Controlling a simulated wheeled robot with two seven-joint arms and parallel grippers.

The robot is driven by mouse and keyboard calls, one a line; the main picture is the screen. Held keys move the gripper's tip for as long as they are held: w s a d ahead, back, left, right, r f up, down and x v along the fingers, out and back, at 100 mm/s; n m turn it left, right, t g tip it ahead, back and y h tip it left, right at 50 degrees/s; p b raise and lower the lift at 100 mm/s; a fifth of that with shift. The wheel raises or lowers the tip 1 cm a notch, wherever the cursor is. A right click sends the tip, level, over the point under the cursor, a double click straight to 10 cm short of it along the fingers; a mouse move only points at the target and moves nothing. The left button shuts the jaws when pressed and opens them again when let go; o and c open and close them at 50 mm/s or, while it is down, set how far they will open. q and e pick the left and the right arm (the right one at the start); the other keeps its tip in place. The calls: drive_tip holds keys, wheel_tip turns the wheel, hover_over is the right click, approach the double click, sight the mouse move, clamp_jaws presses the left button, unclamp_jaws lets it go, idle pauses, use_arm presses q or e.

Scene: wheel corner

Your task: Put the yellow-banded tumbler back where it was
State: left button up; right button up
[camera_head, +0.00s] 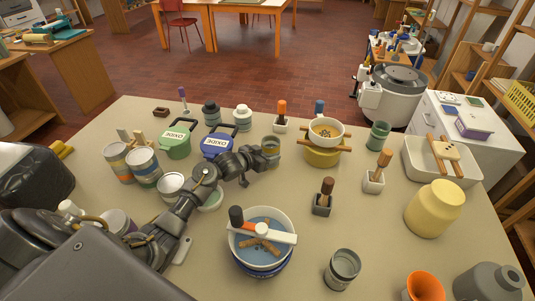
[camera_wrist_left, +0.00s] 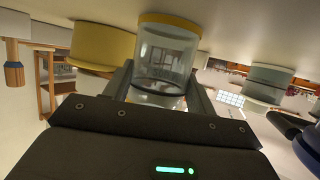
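The yellow-banded tumbler (camera_wrist_left: 166,55) is clear glass with a yellow band at one end, and fills the middle of the left wrist view. That view is turned over, with the pale tabletop along its top, and the banded end faces the tabletop. My left gripper (camera_wrist_left: 162,90) has one finger on each side of the glass, close against it, and looks shut on it. In the head view the left gripper (camera_head: 262,156) holds the tumbler (camera_head: 272,152) near the table's middle. Whether its base touches the table is unclear. My right gripper is not in view.
A white bowl on a yellow pot (camera_head: 322,156) stands just right of the tumbler. A blue oxide tub (camera_head: 215,146) and a green one (camera_head: 175,142) stand left, behind my arm. A blue-rimmed bowl (camera_head: 262,267) stands in front. Bare tabletop (camera_head: 300,195) lies between.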

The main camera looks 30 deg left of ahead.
use_arm(q)
drive_tip(key=o, duration=0.4)
drive_tip(key=v, duration=1.2)
drive_tip(key=shift+r, duration=0.15)
